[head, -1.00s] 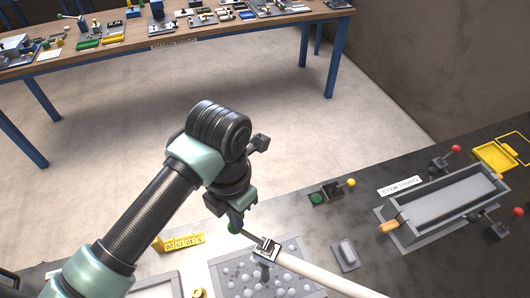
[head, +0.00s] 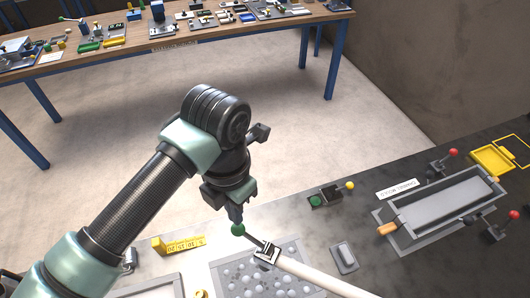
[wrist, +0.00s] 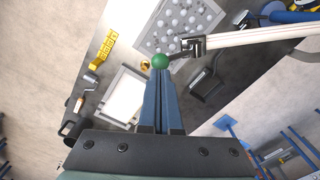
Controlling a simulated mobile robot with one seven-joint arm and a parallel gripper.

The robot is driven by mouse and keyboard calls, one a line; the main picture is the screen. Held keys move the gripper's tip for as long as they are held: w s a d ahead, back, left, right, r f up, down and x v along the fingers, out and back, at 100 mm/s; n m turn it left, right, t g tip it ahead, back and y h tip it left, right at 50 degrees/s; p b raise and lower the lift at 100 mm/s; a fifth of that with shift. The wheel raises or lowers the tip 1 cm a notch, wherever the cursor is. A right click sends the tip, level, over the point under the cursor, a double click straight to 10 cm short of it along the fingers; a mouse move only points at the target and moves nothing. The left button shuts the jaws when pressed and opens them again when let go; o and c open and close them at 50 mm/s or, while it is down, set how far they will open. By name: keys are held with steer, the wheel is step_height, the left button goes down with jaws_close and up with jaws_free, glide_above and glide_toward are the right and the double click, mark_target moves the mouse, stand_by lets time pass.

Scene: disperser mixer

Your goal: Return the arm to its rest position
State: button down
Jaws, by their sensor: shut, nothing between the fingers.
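My arm reaches in from the lower left in the head view. My gripper (head: 236,215) points down, its fingers shut and empty. Its tips are just above the green ball knob (head: 238,229) of a dark lever (head: 253,241). I cannot tell whether they touch it. The lever joins a dark clamp (head: 267,252) on a long white bar (head: 318,278). In the wrist view the blue fingers (wrist: 160,85) lie side by side, with the green knob (wrist: 160,61) at their tips.
A dark bench (head: 325,235) carries a grey panel with several white domes (head: 225,285), a yellow numbered block (head: 183,244), a green button box (head: 322,198) and a grey trough (head: 445,208) with red-knobbed levers. Open floor separates it from a cluttered wooden table (head: 130,42).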

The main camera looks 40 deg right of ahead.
steer(key=shift+r+p, duration=0.4)
steer(key=shift+r, duration=1.05)
